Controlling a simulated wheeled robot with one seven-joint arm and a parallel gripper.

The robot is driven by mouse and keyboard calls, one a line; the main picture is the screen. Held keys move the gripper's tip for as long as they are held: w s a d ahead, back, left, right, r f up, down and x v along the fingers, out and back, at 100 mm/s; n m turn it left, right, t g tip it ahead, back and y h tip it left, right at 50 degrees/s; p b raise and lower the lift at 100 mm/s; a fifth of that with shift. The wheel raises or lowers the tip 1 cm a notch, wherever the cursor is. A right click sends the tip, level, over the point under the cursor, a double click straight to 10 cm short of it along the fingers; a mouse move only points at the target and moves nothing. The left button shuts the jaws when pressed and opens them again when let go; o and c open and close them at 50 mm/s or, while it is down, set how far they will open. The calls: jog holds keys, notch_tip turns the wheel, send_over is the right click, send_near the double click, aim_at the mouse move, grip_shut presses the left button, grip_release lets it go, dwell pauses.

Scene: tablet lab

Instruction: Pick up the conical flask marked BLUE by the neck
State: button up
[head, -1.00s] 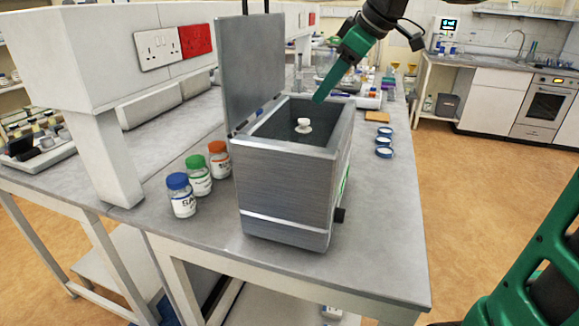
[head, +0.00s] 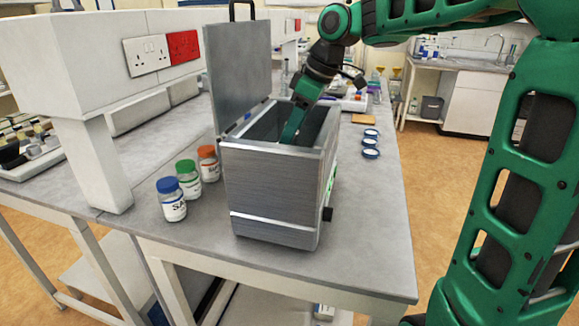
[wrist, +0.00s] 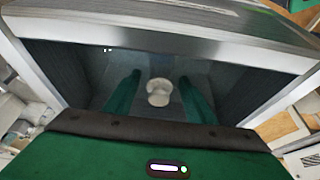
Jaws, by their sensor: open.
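A white flask-like top with a round rim (wrist: 158,92) shows in the wrist view inside an open metal box (head: 268,188). No BLUE mark is readable on it, and its lower body is hidden. My gripper (wrist: 160,77) is open, with one green finger on each side of the white top and visible gaps between. In the head view my gripper (head: 290,136) reaches down into the box, and the box's front wall and my fingers hide the white top.
The box's raised lid (head: 240,72) stands at its left and back. Blue-, green- and orange-capped bottles (head: 172,200) stand left of the box. Blue-rimmed dishes (head: 370,143) lie to its right. The front of the bench (head: 350,260) is clear.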

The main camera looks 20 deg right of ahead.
jog(key=shift+x, duration=1.8)
jog(key=shift+w+a+r, duration=0.1)
grip_shut()
